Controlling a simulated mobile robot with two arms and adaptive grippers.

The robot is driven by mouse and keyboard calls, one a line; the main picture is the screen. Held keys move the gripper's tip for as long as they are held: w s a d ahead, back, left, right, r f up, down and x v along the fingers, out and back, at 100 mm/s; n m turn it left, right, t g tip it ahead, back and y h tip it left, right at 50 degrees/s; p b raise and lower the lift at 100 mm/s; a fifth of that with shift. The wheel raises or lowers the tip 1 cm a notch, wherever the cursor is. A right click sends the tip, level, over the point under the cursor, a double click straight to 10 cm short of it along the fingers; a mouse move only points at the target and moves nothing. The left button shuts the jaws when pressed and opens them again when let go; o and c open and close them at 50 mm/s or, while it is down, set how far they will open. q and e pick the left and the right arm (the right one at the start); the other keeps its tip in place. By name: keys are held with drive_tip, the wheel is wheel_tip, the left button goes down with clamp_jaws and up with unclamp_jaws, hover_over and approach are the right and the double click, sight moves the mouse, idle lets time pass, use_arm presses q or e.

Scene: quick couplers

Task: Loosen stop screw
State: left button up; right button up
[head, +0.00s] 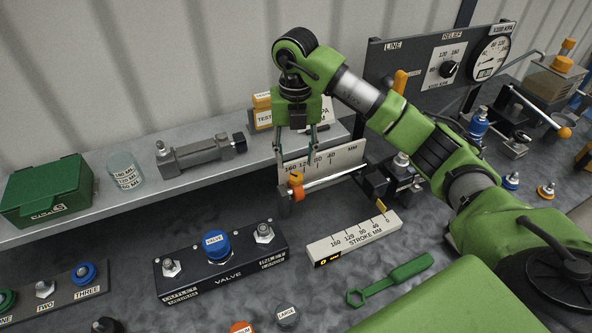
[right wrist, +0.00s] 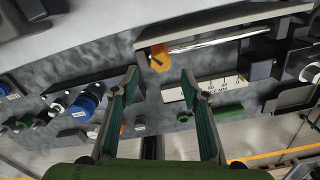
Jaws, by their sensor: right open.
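An orange knob (head: 298,193) sits at the left end of a bright rod (head: 335,178), beneath a white scale plate marked in MM (head: 340,158). It may be the stop screw; no label on it can be read. My right gripper (head: 296,150) points down at the left part of the scale plate, with its fingers apart and nothing between them. In the right wrist view the open fingers (right wrist: 160,78) show with the orange knob (right wrist: 159,58) just beyond the gap between their tips. I cannot tell whether they touch the plate. My left gripper is not in view.
A valve block (head: 220,268) and a stroke scale bar (head: 355,238) lie in front, with a green wrench (head: 392,280) nearby. A shelf (head: 70,230) holds a green box (head: 48,188), a jar (head: 125,172) and a grey cylinder (head: 200,153). A gauge panel (head: 400,60) stands behind my right arm.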

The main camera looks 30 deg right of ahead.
sight(296, 176)
wheel_tip(296, 176, down, 6)
drive_tip(key=shift+r+p, duration=0.1)
drive_tip(key=shift+p, duration=0.55)
drive_tip(key=c, duration=1.1)
